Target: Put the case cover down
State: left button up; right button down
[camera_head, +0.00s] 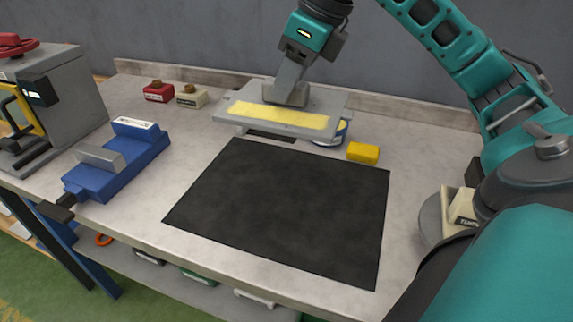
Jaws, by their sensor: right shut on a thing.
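The case cover (322,102) is a flat grey plate with a pale yellow strip on its top face. It is over the back part of the workbench, just beyond the black mat (290,215). My right gripper (287,92) comes down from above and is shut on the cover's raised middle part. The cover looks roughly level. It hides what is under it, so I cannot tell how high it is above the bench. My left gripper is not in view.
A blue vise (115,165) stands left of the mat, with a grey machine (75,90) beyond it. Red (157,92) and cream (191,97) blocks sit at the back. A yellow block (363,153) and a partly hidden blue round thing (343,130) are beside the cover. The mat is clear.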

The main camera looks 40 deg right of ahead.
notch_tip(320, 180, down, 15)
jog(key=b, duration=0.5)
notch_tip(320, 180, down, 4)
jog(key=shift+f+b, duration=0.1)
jog(key=shift+b, duration=0.5)
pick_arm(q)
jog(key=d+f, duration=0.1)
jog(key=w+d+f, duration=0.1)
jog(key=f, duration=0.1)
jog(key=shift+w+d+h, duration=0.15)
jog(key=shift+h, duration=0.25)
pick_arm(e)
jog(key=shift+f, duration=0.2)
jog(key=shift+f, duration=0.2)
jog(key=c, duration=0.8)
grip_release()
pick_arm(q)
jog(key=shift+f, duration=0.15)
pick_arm(e)
jog(key=shift+r, duration=0.15)
